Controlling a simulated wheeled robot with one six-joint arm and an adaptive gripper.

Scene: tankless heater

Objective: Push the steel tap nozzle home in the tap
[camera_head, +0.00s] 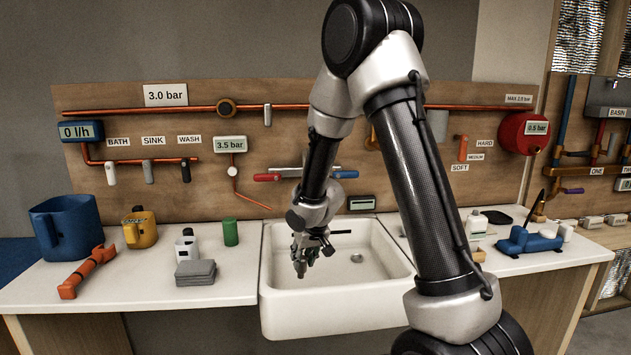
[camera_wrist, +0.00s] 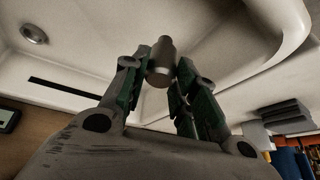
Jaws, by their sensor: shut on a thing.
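My gripper (camera_head: 305,252) hangs over the white sink, pointing down. In the wrist view my gripper (camera_wrist: 158,68) is shut on the steel tap nozzle (camera_wrist: 160,58), a small grey stepped cylinder between the green-padded fingertips. In the head view the nozzle (camera_head: 300,270) shows small and dark below the fingers, above the basin. The tap (camera_head: 293,173) is on the wooden wall panel behind the sink, with a red lever at left and a blue lever at right. My arm hides its middle and most of its spout. The nozzle is apart from the tap.
The sink (camera_head: 335,316) sits between white worktops. Copper pipes run along the panel. The basin is clear.

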